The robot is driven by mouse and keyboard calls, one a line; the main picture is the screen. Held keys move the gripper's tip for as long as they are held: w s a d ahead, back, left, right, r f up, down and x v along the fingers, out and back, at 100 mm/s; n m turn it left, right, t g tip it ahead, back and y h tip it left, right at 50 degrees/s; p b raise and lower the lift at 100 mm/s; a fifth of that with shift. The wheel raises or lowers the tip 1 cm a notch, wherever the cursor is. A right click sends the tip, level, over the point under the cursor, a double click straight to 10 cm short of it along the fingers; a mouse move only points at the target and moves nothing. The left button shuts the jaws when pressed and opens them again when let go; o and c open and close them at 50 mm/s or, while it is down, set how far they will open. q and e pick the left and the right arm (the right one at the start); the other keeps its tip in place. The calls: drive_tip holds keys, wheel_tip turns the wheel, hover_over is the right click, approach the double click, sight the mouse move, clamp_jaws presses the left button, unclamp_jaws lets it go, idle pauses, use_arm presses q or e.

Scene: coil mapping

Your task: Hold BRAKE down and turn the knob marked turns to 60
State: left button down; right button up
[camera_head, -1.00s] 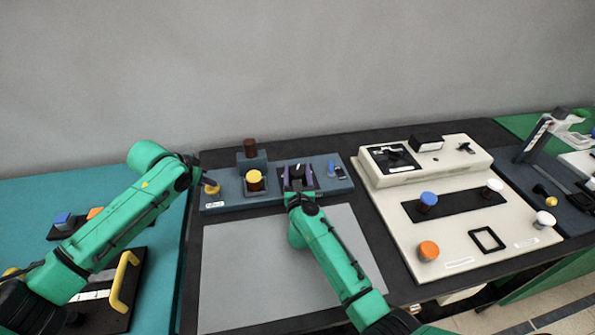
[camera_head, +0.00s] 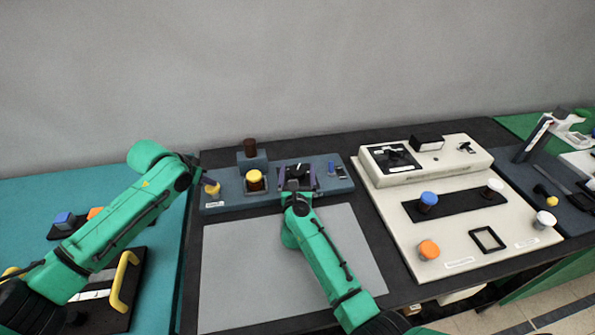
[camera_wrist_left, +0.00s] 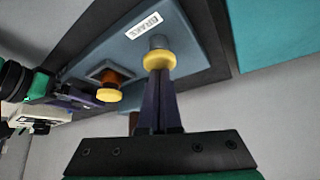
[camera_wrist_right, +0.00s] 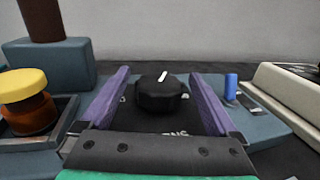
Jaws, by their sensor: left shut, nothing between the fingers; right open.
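The BRAKE button has a yellow cap (camera_wrist_left: 159,60) on a grey stem, beside the BRAKE label (camera_wrist_left: 146,24) on the blue-grey panel (camera_head: 335,184). My left gripper (camera_wrist_left: 160,76) is shut, its fingertips against the yellow cap; in the head view the cap (camera_head: 212,189) is at the panel's left end. How far the button is pressed is unclear. The black turns knob (camera_wrist_right: 160,93) has a white pointer line, tilted slightly right of straight up in the right wrist view. My right gripper (camera_wrist_right: 158,77) is open, a finger on each side of the knob with gaps. The scale is mostly hidden.
A yellow-capped amber button (camera_wrist_right: 27,98) and a brown post (camera_wrist_right: 42,18) stand left of the knob. A small blue lever (camera_wrist_right: 231,86) is to its right. A cream console (camera_head: 450,235) stands right of the panel. A bare grey mat (camera_head: 240,270) lies in front.

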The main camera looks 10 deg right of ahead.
drive_tip(key=v, duration=1.2)
drive_tip(key=shift+r, duration=0.1)
drive_tip(key=shift+d, duration=0.1)
drive_tip(key=shift+d+f+n+y, duration=0.3)
drive_tip(key=d+n+y, duration=0.1)
drive_tip(key=d+f+n+y, duration=0.1)
drive_tip(key=d+y, duration=0.1)
drive_tip(key=shift+s+d+t, duration=0.1)
drive_tip(key=shift+s+t, duration=0.05)
drive_tip(key=shift+t, duration=0.15)
drive_tip(key=d+n+y, duration=0.2)
drive_tip(key=y, duration=0.1)
drive_tip(key=s+d+r+n+y, duration=0.1)
drive_tip(key=y, duration=0.1)
drive_tip(key=shift+s+g, duration=0.1)
drive_tip(key=shift+g, duration=0.3)
drive_tip(key=shift+s+r+y, duration=0.1)
drive_tip(key=shift+y, duration=0.2)
drive_tip(key=x, duration=1.2)
drive_tip(key=c, duration=1.4)
